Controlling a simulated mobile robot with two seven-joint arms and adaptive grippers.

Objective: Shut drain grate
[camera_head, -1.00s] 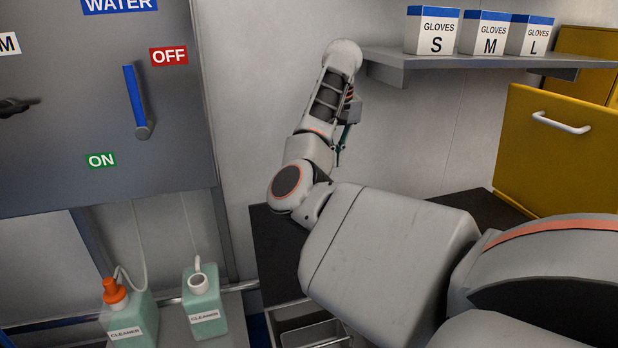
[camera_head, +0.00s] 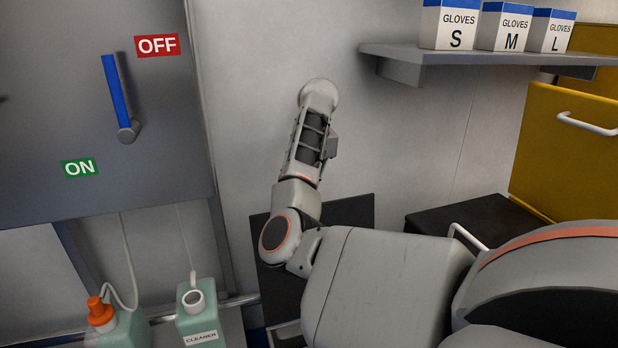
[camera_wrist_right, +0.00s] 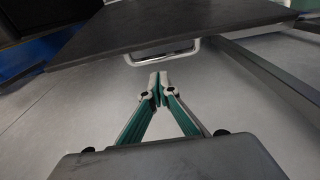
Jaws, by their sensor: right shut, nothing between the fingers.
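In the right wrist view a flat dark panel (camera_wrist_right: 165,27) spans the top, with a bent metal handle (camera_wrist_right: 165,53) along its near edge. I see no slots in it and cannot tell whether it is the drain grate. My right gripper (camera_wrist_right: 158,78) is shut and empty, its teal-lined fingertips just below the handle in the picture; contact cannot be told. In the head view my right arm hides its gripper. A dark panel (camera_head: 348,212) shows behind that arm, and a dark surface (camera_head: 470,215) lies to its right. My left gripper is not in view.
A grey cabinet (camera_head: 40,115) with a blue lever (camera_head: 118,88) stands at left. Cleaner bottles (camera_head: 200,318) stand below it. A metal rail (camera_wrist_right: 265,70) runs right of the fingers.

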